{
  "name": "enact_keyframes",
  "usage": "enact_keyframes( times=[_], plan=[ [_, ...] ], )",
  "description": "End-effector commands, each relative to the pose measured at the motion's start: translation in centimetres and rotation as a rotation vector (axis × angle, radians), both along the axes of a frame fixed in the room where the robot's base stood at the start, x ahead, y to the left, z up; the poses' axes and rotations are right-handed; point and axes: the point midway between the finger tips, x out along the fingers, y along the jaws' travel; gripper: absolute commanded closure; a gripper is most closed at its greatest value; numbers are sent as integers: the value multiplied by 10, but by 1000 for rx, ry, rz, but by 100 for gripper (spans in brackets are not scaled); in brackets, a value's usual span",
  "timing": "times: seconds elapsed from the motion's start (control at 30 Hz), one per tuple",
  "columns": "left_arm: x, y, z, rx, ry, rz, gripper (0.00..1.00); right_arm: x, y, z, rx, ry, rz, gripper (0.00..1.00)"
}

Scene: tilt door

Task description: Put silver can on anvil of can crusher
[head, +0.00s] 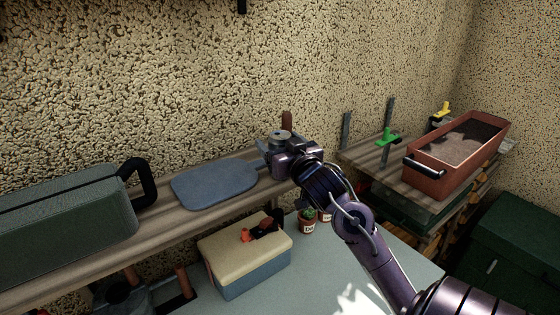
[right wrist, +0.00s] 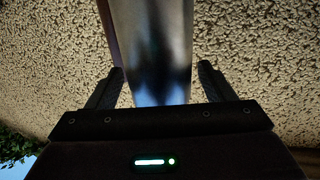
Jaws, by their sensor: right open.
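The silver can (head: 280,134) stands on the wooden shelf, its top showing just above my right gripper (head: 268,153). In the right wrist view the shiny can (right wrist: 152,50) fills the space between the two fingers of the right gripper (right wrist: 162,88). The fingers are open, with a gap visible on each side of the can near their tips. The can's lower part is hidden by my gripper in the head view. A brown upright piece (head: 287,121) shows just behind the can; I cannot tell whether it belongs to the can crusher. My left gripper is not in view.
A blue-grey board (head: 215,184) lies left of the can on the shelf (head: 160,216), beside a green toolbox (head: 65,222). Below are a cream and blue cooler (head: 247,262) and small potted plants (head: 307,221). A soil-filled planter (head: 455,156) stands right, near green and yellow clamps.

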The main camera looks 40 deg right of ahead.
Motion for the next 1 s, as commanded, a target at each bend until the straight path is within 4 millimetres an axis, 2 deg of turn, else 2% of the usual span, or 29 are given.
enact_keyframes(
  times=[0.1,0.27,0.37,0.77,1.0],
  plan=[
    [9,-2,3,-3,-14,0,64,6,-1,0,0,1,0,25],
    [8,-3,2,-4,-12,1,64,5,-1,-1,0,1,0,25],
    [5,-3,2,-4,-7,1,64,5,-2,-1,1,2,0,35],
    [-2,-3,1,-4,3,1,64,5,-1,-1,1,2,0,87],
    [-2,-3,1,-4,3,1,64,5,-1,0,0,1,0,90]
  ],
)
